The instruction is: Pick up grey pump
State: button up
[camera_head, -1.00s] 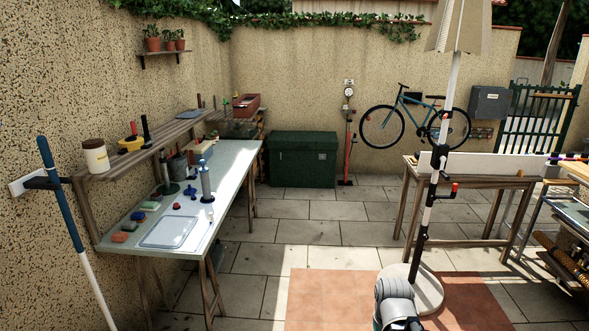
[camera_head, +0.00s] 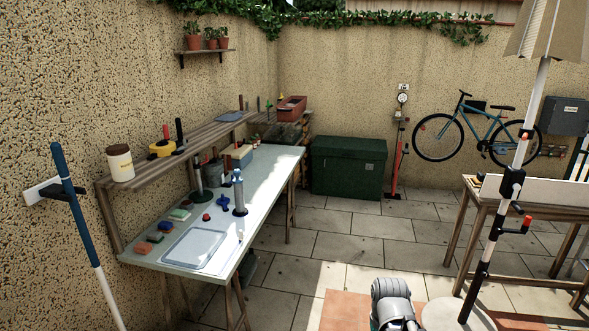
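A grey pump (camera_head: 239,194) with a blue top stands upright on the pale workbench (camera_head: 262,178) at the left. Its base rests on the bench top, near the right-hand edge and behind a shallow clear tray (camera_head: 195,249). Part of my own arm shows at the bottom of the picture, well to the right of the bench and apart from the pump. My gripper's fingers are not in view.
A blue clamp-like item (camera_head: 223,205), a red knob (camera_head: 206,217) and several small blocks lie near the pump. A dark-based upright tool (camera_head: 198,185) stands behind it. A parasol pole (camera_head: 506,195) rises at the right. The paving (camera_head: 335,235) beside the bench is clear.

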aim_at(241, 210)
jog(key=u, duration=0.2)
jog(key=i, duration=0.8)
jog(key=u, duration=0.45)
jog(key=i, duration=0.8)
jog(key=u, duration=0.25)
